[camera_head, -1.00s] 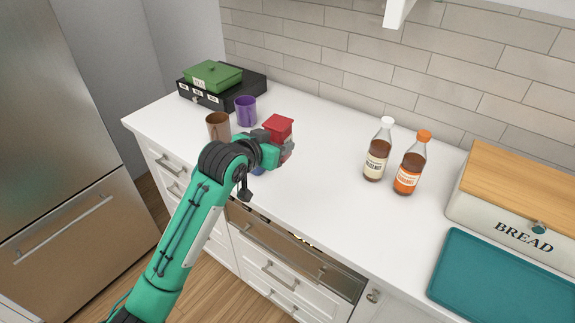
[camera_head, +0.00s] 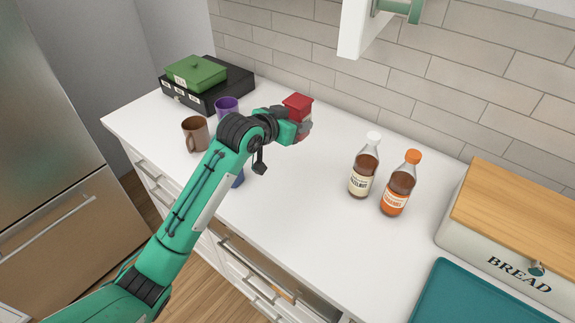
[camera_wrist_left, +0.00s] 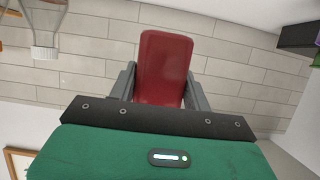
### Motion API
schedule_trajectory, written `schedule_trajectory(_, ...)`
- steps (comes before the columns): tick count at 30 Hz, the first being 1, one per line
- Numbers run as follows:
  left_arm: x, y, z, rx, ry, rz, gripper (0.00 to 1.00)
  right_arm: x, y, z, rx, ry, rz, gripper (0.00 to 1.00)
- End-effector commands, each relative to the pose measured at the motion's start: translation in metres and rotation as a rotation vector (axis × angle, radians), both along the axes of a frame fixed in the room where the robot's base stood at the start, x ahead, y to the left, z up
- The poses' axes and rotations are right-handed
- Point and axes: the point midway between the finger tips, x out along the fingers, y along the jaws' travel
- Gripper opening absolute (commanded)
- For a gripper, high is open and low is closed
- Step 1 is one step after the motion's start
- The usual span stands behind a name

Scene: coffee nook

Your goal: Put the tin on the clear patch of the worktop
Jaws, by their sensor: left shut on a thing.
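The tin is a small red box (camera_head: 298,106). It is held above the white worktop (camera_head: 285,185), toward the wall and left of the bottles. My left gripper (camera_head: 301,127) is shut on it. In the left wrist view the red tin (camera_wrist_left: 164,66) stands between the two grey fingers of my left gripper (camera_wrist_left: 165,90), with the tiled wall behind. The head view partly hides the fingers behind the wrist. My right gripper is in neither view.
Two syrup bottles (camera_head: 364,168) (camera_head: 400,186) stand right of the tin. A bread bin (camera_head: 500,245) and teal tray (camera_head: 485,298) are at right. The worktop's middle is bare.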

Motion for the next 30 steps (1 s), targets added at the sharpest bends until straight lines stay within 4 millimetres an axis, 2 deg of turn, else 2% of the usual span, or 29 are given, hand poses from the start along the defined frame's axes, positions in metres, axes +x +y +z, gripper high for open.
schedule_trajectory(3,-0.001,0.0,-0.032,0.001,0.006,0.001,0.22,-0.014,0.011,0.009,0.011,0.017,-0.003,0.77)
schedule_trajectory(6,-0.001,0.001,-0.059,0.002,0.005,0.002,0.22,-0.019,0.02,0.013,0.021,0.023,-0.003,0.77)
schedule_trajectory(12,-0.001,0.001,-0.1,0.0,0.001,0.001,0.22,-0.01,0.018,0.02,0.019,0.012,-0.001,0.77)
schedule_trajectory(17,0.0,0.0,-0.113,0.0,-0.002,0.001,0.22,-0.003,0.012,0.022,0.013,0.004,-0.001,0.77)
schedule_trajectory(24,0.0,0.001,-0.147,0.001,0.001,0.001,0.22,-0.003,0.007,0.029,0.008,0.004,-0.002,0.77)
schedule_trajectory(30,0.0,0.0,-0.155,0.0,-0.003,0.001,0.22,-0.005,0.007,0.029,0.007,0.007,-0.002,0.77)
